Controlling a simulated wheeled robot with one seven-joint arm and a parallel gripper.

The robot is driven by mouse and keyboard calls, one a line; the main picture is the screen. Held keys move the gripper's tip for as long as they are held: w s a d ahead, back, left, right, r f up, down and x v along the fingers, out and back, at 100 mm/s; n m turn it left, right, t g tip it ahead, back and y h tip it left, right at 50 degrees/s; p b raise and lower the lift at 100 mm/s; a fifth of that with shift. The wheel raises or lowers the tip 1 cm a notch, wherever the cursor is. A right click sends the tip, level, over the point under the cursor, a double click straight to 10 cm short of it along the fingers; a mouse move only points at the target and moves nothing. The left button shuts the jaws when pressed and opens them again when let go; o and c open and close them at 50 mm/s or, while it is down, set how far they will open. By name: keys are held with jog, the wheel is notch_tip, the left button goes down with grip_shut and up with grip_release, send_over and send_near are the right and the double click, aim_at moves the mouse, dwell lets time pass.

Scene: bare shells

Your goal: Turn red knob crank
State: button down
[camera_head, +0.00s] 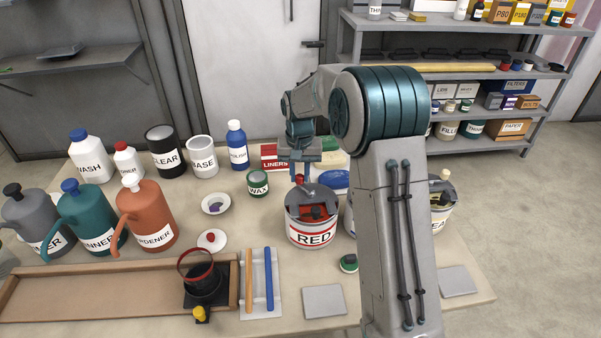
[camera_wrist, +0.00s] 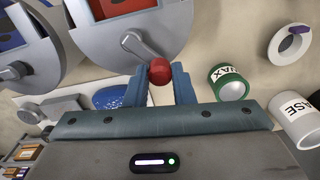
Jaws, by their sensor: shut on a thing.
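The can labelled RED (camera_head: 311,234) stands on the table with a grey lid and a crank on top. The crank's red knob (camera_head: 299,179) is at the far side of the lid. In the wrist view the red knob (camera_wrist: 160,70) sits between my fingertips, with the crank arm (camera_wrist: 140,49) running from it to the grey lid (camera_wrist: 125,30). My gripper (camera_head: 299,170) is shut on the red knob, coming from above. In the wrist view my gripper (camera_wrist: 159,82) shows a blue finger on each side of the knob.
A WAX can (camera_head: 257,183) stands just left of my gripper. Another lidded can (camera_head: 441,205) is to the right, partly behind my arm. Jugs, including the orange hardener jug (camera_head: 150,215), crowd the left side. A shelf (camera_head: 455,70) stands behind the table.

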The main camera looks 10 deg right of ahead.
aim_at(300, 175)
jog(key=c, duration=1.2)
grip_release()
jog(key=shift+c, duration=0.2)
notch_tip(300, 175, up, 14)
jog(key=shift+f, duration=0.1)
jog(key=shift+c, duration=0.2)
